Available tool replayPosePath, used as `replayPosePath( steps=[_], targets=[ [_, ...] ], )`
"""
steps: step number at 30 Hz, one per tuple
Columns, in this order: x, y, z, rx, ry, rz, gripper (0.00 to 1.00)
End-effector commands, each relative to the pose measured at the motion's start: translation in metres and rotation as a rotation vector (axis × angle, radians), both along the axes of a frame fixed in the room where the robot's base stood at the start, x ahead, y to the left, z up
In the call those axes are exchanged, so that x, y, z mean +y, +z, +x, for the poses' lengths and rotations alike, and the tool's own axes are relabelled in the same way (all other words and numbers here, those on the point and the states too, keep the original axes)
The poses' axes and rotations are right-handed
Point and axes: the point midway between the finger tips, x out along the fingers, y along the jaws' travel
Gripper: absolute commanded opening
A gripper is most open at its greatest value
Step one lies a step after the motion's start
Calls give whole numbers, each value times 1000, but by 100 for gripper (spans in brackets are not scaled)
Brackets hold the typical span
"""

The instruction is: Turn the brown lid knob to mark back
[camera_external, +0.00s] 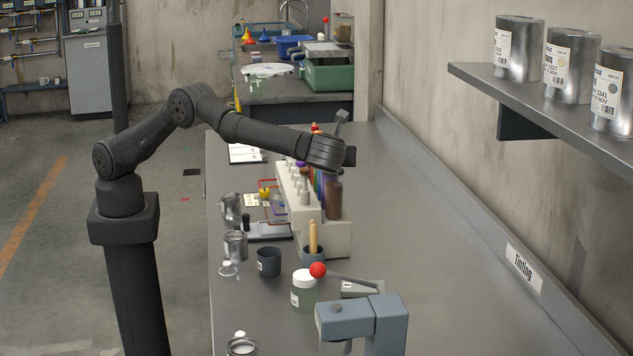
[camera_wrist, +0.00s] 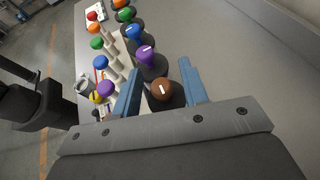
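The brown lid knob (camera_wrist: 160,96) shows in the wrist view, round with a short white mark on its top. It sits between the two blue fingers of my gripper (camera_wrist: 159,68). The fingers are open, one on each side, with a gap visible beside the knob. In the external view my gripper (camera_external: 349,156) is above the brown canister (camera_external: 334,200) at the near right end of the rack (camera_external: 340,238). The knob cannot be made out there. Any mark labels around the knob are hidden or too small to read.
A purple knob (camera_wrist: 146,55) and a blue knob (camera_wrist: 134,32) stand close beyond the brown one in the same row. A second row with a blue knob (camera_wrist: 101,62) lies to the left. The bench right of the rack is clear.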

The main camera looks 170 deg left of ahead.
Motion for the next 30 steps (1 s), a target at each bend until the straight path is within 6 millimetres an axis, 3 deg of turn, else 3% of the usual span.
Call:
replayPosePath(
  steps=[3, 7, 11, 21, 25, 30],
  targets=[
    [0, 0, 0, 0, 0, -1, 40],
    [-2, 1, 5, 2, -14, 0, 29],
    [-17, 13, 31, 16, -106, 5, 29],
    [-102, 58, 101, 2, -457, 2, 29],
    [-116, 63, 110, 1, -518, -1, 29],
    [-110, 58, 103, 1, -526, -2, 29]
  ],
)
